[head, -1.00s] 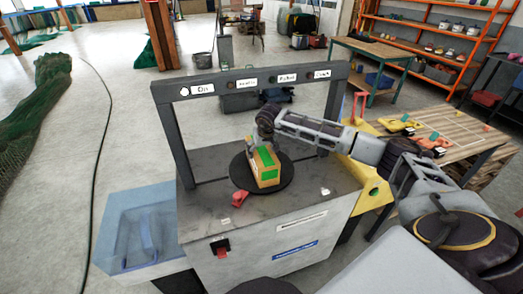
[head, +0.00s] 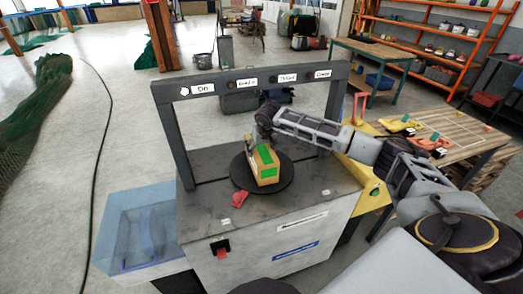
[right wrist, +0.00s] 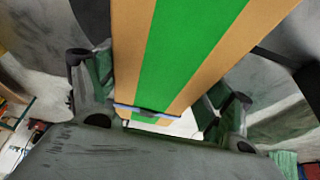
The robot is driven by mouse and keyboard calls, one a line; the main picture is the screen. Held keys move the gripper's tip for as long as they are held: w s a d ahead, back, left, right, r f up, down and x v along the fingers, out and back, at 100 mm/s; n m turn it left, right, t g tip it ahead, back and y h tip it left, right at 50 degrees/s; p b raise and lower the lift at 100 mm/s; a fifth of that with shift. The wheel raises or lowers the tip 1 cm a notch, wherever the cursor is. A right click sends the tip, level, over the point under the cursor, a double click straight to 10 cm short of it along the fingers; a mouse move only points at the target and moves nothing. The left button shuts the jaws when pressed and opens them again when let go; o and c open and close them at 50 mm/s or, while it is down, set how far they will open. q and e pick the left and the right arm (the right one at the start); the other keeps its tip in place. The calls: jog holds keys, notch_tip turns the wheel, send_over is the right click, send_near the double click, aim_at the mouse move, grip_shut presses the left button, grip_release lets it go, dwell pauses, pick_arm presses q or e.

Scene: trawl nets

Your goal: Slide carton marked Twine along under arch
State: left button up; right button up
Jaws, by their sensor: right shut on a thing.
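The carton (head: 265,166) is tan with a green band and stands on a round black disc (head: 285,185) on the grey bench top. Its marking cannot be read. In the right wrist view the carton (right wrist: 185,45) fills the space between the fingers. My right gripper (head: 259,137) is shut on the carton at its upper back part, and its fingers (right wrist: 160,105) show on both sides of it. The dark arch (head: 165,130) spans the bench, with its crossbar behind and above the carton. My left gripper is not in view.
A red piece (head: 241,199) lies on the bench top in front of the disc. A clear blue bin (head: 140,230) stands at the bench's left. A yellow surface (head: 362,175) and a wooden table (head: 450,125) are to the right. The bench top left of the disc is bare.

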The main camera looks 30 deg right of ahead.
jog(key=shift+w+d, duration=0.15)
jog(key=shift+w, duration=0.2)
jog(key=shift+w+d, duration=0.1)
jog(key=shift+w, duration=0.4)
jog(key=shift+w+d+b, duration=0.15)
jog(key=shift+w+b, duration=0.2)
jog(key=shift+b, duration=0.05)
jog(key=shift+w+d, duration=0.2)
jog(key=shift+w, duration=0.55)
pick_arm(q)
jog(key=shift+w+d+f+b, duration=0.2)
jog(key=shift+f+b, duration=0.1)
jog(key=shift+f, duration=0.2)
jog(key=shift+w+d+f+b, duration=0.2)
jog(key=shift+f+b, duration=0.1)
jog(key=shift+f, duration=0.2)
pick_arm(e)
jog(key=shift+w+d, duration=0.3)
jog(key=shift+w, duration=0.6)
jog(key=shift+w, duration=0.1)
jog(key=shift+r, duration=0.1)
jog(key=o, duration=1.4)
